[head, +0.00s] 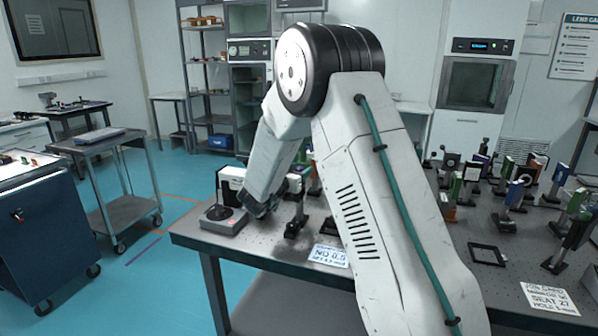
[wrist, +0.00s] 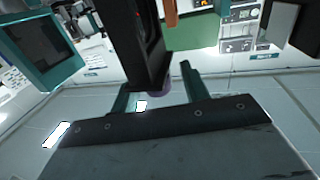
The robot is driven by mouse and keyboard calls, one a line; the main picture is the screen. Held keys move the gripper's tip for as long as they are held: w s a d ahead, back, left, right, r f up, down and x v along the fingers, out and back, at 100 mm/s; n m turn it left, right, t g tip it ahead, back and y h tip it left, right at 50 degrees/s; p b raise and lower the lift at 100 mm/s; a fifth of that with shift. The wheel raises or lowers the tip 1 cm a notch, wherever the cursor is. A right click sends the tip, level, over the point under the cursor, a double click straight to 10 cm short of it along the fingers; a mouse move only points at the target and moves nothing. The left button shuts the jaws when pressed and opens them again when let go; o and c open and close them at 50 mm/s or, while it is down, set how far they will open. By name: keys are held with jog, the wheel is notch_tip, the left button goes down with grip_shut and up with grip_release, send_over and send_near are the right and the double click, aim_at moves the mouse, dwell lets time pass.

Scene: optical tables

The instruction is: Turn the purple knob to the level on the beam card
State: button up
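A gap seems to show on both sides, so the knob does not look clamped. In the head view my gripper (head: 262,203) is low over the near left end of the optical table, and the knob cannot be made out. A white printed card (head: 328,255) lies at the table's front edge; its small lettering is only partly readable.
A grey box with a black dome (head: 224,219) sits left of my gripper. A dark post mount (head: 297,222) stands just right of it. Several optic mounts crowd the table's right side, with a black square frame (head: 487,255) and another card (head: 550,298) in front.

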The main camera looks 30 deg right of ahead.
jog(key=shift+s, duration=0.1)
jog(key=v, duration=0.7)
jog(key=shift+a, duration=0.3)
jog(key=shift+f, duration=0.1)
